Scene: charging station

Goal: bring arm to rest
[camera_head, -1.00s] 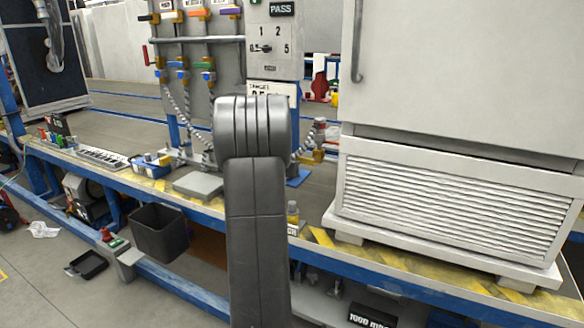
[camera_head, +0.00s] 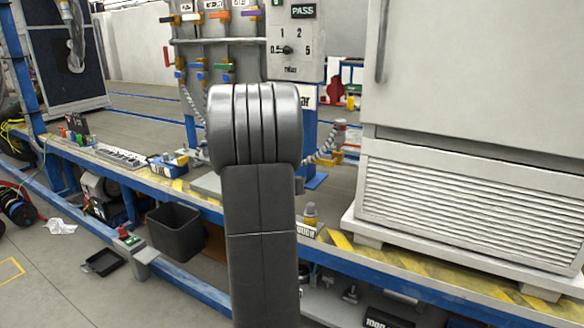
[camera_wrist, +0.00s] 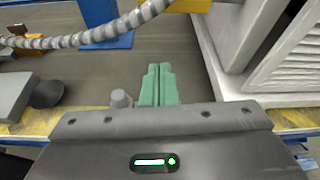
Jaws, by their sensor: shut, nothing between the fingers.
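My gripper (camera_wrist: 157,84) shows in the wrist view, its two green fingers together with nothing between them. It hangs above the grey bench top, between a grey box on the left and the white cabinet on the right. In the head view my grey arm rises in the middle and hides my gripper and part of the charging panel behind it.
The white cabinet (camera_head: 465,200) stands on the right of the blue-edged bench. The panel with coloured valves (camera_head: 222,50) and hoses (camera_wrist: 95,35) is behind my arm. A black bin (camera_head: 175,232) stands below the bench.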

